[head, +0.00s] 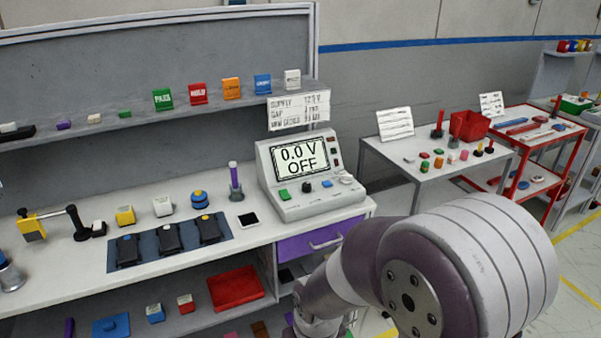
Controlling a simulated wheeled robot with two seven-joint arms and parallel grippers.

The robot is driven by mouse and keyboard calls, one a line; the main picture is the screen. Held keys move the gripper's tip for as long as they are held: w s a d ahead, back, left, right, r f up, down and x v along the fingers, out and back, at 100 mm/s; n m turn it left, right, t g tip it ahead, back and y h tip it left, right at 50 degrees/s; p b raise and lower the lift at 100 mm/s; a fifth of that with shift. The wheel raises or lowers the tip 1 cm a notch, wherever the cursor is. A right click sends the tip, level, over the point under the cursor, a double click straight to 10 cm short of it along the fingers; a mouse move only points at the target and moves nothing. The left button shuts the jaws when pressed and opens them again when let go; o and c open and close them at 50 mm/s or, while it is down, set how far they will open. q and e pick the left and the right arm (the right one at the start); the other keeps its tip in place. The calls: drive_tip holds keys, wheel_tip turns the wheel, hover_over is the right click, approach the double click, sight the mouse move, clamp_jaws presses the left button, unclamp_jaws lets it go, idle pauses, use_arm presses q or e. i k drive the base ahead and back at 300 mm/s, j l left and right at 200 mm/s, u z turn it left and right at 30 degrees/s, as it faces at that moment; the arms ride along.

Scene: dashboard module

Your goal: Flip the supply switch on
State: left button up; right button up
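The supply unit (282,160) is a light grey console with a sloped front, standing at the right end of the workbench. Its display (304,160) reads "0.0 V OFF". Along its lower front are a green button or switch (284,195), a black knob (306,187), a blue button (327,184) and a pale round part (346,178). Small dark and red parts (333,139) sit right of the display. I cannot tell for certain which part is the supply switch. Neither gripper shows; one of my arms fills the lower right foreground.
The workbench (60,278) carries a dark mat with several black devices (168,238) and small coloured blocks. A shelf (140,122) with coloured cards runs behind. A purple drawer (300,246) is below the unit. A grey table (400,178) and red cart (510,148) stand right.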

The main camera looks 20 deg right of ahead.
sight(284, 193)
drive_tip(key=i+l+z, duration=0.1)
drive_tip(key=i+l, duration=0.25)
drive_tip(key=l, duration=0.3)
drive_tip(key=i+l+z, duration=0.15)
drive_tip(key=i+l, duration=0.2)
drive_tip(key=l, duration=0.25)
drive_tip(key=i+l+z, duration=0.1)
drive_tip(key=i+l, duration=0.3)
drive_tip(key=l, duration=0.15)
drive_tip(key=i+l+z, duration=0.1)
drive_tip(key=i+l, duration=0.35)
drive_tip(key=l, duration=0.1)
